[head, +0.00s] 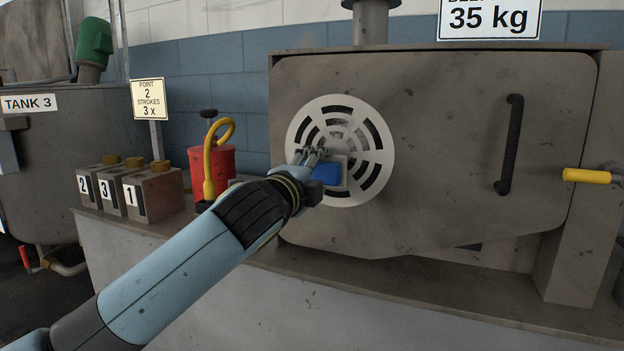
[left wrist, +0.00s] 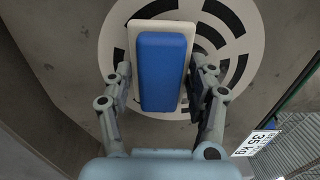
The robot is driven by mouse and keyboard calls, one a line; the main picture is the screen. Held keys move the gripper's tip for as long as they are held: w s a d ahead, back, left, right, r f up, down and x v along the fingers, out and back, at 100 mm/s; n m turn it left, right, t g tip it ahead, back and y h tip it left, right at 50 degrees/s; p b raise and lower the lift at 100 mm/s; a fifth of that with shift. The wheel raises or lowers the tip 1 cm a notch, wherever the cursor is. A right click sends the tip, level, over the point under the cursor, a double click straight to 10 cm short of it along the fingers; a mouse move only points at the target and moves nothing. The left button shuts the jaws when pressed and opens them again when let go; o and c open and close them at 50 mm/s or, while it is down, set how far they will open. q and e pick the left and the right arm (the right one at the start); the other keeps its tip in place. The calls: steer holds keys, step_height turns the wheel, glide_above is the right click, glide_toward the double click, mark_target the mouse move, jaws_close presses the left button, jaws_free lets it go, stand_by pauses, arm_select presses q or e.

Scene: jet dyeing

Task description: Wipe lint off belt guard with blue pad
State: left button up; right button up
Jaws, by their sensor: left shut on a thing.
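The belt guard (head: 376,130) is a round white slotted disc on a large grey panel. It also shows in the left wrist view (left wrist: 240,25), behind the pad. A faint grey smudge shows around its middle in the head view. The blue pad (head: 327,173) has a pale backing and sits in front of the lower middle of the guard. In the left wrist view the pad (left wrist: 162,70) stands between the fingers. My left gripper (head: 313,157) is shut on the pad. I cannot tell whether the pad touches the guard. My right gripper is not in view.
A black handle (head: 509,145) and a yellow lever (head: 587,176) stick out to the right. A red can (head: 222,165) with a yellow spout and several numbered blocks (head: 151,193) stand left on the ledge. A sign (head: 149,98) reads "point 2 strokes 3 x".

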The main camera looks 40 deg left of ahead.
arm_select(q)
steer(key=shift+x, duration=1.05)
stand_by(0.5)
